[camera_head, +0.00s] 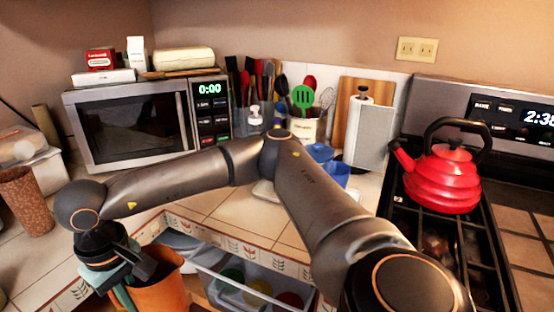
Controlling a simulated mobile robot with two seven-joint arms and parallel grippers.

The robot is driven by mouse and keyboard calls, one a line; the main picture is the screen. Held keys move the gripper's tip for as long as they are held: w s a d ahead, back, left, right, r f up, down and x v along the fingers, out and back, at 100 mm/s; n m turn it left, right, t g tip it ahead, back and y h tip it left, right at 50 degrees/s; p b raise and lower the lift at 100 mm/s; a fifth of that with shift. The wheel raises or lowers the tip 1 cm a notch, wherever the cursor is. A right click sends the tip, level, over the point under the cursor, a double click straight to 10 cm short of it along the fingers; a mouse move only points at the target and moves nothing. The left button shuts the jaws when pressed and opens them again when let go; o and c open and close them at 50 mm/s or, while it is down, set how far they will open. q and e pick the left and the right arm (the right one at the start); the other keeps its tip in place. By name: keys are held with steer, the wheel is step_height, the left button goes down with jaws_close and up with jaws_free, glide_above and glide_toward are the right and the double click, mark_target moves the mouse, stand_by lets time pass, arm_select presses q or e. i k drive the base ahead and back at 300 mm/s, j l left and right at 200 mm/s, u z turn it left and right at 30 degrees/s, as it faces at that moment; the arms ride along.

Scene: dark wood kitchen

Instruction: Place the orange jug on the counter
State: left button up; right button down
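The orange jug (158,292) is at the lower left, in front of the counter's inner corner, cut off by the bottom edge of the picture. My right arm comes in from the lower right, bends over the counter and reaches down to the left. My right gripper (128,268) is at the jug's upper left side, with a dark finger over its rim. Whether the fingers are closed on the jug is hidden. The tiled counter (215,200) has bare room in the middle. My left gripper is not in view.
An open drawer (225,285) with several coloured bowls is below the counter. A red kettle (442,180) sits on the stove. A brown cup (24,200) is far left.

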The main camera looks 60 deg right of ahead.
mark_target(216, 196)
steer(key=k+j+z, duration=0.1)
steer(key=z, duration=0.35)
steer(key=k+j+z, duration=0.1)
steer(key=z, duration=0.3)
